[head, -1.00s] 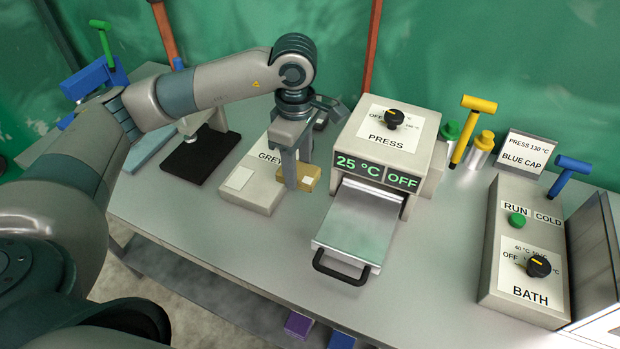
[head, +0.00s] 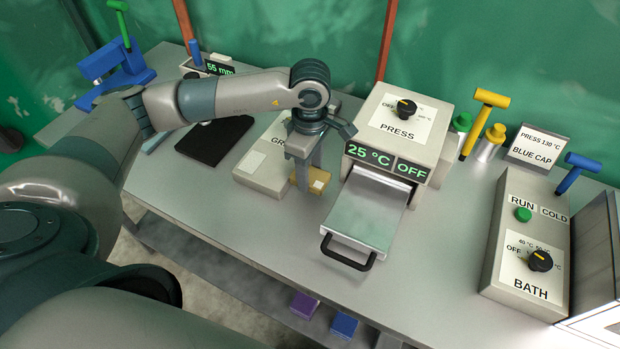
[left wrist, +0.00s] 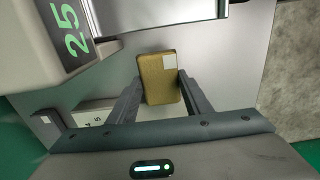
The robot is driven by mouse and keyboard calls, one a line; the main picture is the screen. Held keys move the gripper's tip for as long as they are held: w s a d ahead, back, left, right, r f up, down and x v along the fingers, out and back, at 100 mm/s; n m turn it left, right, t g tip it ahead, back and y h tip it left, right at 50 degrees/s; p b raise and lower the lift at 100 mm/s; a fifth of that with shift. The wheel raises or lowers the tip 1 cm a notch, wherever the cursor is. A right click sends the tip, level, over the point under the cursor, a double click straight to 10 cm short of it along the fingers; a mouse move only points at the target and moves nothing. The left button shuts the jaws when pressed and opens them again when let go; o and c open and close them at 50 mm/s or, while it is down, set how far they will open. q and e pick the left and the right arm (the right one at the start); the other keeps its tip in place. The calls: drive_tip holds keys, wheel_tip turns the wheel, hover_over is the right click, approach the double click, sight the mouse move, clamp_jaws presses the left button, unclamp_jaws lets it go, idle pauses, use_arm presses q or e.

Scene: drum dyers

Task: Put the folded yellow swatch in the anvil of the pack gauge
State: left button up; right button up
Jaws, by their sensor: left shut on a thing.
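The folded yellow swatch (head: 319,181) is a small mustard block with a pale square label. My left gripper (head: 307,184) is shut on it, between the grey box and the press tray. In the left wrist view the swatch (left wrist: 155,82) sits between both fingers of the gripper (left wrist: 160,92). I cannot tell from the head view whether it touches the table. A display reading 55 mm (head: 219,69) stands at the back left, partly behind my arm, near a blue frame with a green handle (head: 115,68). I cannot tell which parts make up the pack gauge. My right gripper is out of view.
The press (head: 400,128) reads 25 °C and OFF, with its tray (head: 365,212) out. The grey labelled box (head: 262,174) and a black plate (head: 210,140) lie left of the swatch. The bath control (head: 518,250) stands right. The front middle of the table (head: 435,240) is clear.

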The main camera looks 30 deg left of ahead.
use_arm(q)
drive_tip(key=shift+f, duration=0.1)
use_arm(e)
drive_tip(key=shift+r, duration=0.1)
use_arm(q)
wheel_tip(320, 180, down, 2)
drive_tip(key=shift+f+p, duration=0.25)
drive_tip(key=shift+p, duration=0.45)
drive_tip(key=shift+f, duration=0.55)
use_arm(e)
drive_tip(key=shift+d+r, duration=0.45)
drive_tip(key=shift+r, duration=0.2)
use_arm(q)
drive_tip(key=shift+f, duration=0.1)
drive_tip(key=o, duration=1)
drive_tip(key=shift+o, duration=0.2)
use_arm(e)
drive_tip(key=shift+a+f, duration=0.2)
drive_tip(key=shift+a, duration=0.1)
